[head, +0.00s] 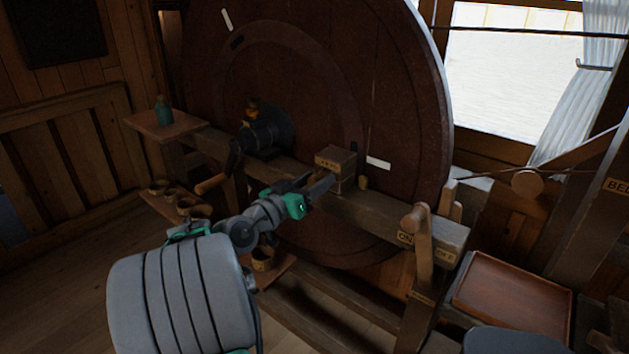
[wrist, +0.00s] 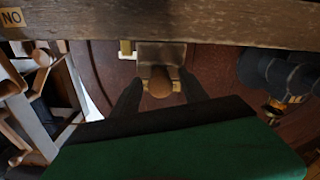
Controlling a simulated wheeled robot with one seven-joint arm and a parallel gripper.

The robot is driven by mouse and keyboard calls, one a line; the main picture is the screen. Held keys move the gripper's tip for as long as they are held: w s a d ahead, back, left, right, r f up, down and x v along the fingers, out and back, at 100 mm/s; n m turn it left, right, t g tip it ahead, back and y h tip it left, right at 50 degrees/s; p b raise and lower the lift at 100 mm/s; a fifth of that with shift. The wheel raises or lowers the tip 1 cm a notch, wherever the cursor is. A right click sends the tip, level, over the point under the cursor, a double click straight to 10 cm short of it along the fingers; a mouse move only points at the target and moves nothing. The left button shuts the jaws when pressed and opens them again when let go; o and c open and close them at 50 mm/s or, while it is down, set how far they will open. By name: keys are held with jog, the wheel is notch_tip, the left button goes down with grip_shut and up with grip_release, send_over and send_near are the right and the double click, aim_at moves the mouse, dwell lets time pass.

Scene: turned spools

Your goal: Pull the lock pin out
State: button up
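A wooden block (head: 337,162) with a small label sits on the beam in front of the big wheel in the head view. The label is too small to read surely. In the wrist view the block (wrist: 161,52) carries a rounded brown knob (wrist: 160,82), which looks like the end of the lock pin. My gripper (head: 322,187) is close to the block in the head view, hiding the knob there. In the wrist view the dark fingers of my gripper (wrist: 160,92) are spread on either side of the knob, with gaps showing. The pin's shaft is hidden.
The beam (head: 385,208) runs along the large dark wheel (head: 400,110). A crank handle (head: 211,184) is left of my arm. A green bottle (head: 163,110) stands on the left shelf.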

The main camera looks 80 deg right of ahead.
grip_shut()
dwell(0.3)
dwell(0.8)
